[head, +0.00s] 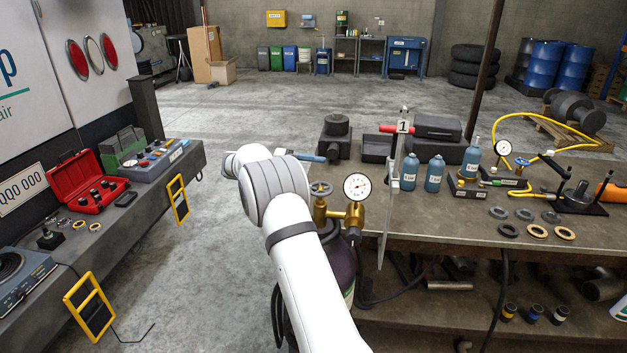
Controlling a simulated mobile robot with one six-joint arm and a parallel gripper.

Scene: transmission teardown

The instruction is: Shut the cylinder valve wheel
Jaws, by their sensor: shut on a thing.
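The cylinder (342,265) stands at the left end of the workbench, dark purple and partly hidden behind my white arm. A brass valve (320,212) sits on top of it.
A blue-handled object (310,157) shows behind the wheel. A clear upright panel (389,200) stands close right of the gauge. The workbench (440,215) carries bottles, rings and a yellow hose (550,128). A left bench holds a red case (97,180). Open floor lies between.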

